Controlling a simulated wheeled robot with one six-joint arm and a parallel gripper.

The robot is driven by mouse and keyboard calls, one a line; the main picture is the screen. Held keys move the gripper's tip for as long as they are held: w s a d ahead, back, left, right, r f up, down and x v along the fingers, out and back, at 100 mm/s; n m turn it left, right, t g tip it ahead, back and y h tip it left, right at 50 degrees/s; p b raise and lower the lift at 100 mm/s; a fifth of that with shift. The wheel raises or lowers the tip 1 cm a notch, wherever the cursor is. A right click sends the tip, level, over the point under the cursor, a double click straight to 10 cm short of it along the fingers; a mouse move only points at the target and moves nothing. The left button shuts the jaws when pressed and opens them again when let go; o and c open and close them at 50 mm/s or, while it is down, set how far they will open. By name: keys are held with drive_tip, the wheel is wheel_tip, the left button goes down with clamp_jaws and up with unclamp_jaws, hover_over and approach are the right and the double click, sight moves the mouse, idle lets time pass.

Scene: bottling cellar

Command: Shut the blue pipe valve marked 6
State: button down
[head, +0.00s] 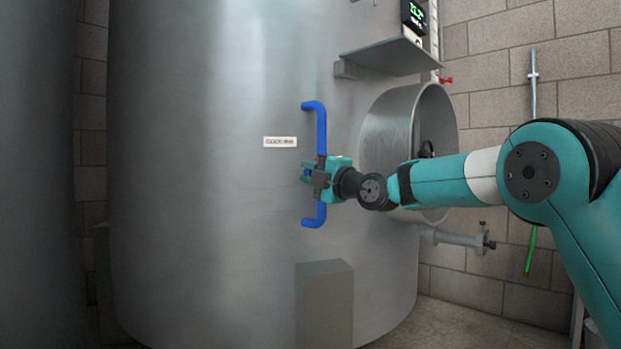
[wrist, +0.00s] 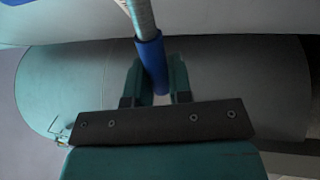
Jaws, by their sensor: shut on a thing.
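A blue D-shaped handle (head: 321,125) stands upright on the front of a large steel tank (head: 210,200). My gripper (head: 310,176) is shut around the lower half of its straight bar. In the wrist view a blue bar (wrist: 150,52) runs between the two fingers of my gripper (wrist: 156,72), with a light grey stretch above it. I see no blue pipe valve and no mark 6 in either view. A small white label (head: 280,142) is left of the handle; its print is too small to read.
A round steel neck (head: 385,130) juts from the tank close behind my wrist. A bracket shelf (head: 390,56) is above it, and a grey outlet pipe (head: 455,239) below. A grey box (head: 324,300) stands below the handle. Left of the handle is clear.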

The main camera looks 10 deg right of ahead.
drive_tip(key=shift+a+f, duration=0.1)
drive_tip(key=c, duration=1)
unclamp_jaws()
drive_tip(key=shift+c, duration=0.2)
drive_tip(key=shift+s, duration=0.1)
drive_tip(key=v, duration=1.7)
drive_tip(key=shift+d+p, duration=0.25)
drive_tip(key=shift+p, duration=0.2)
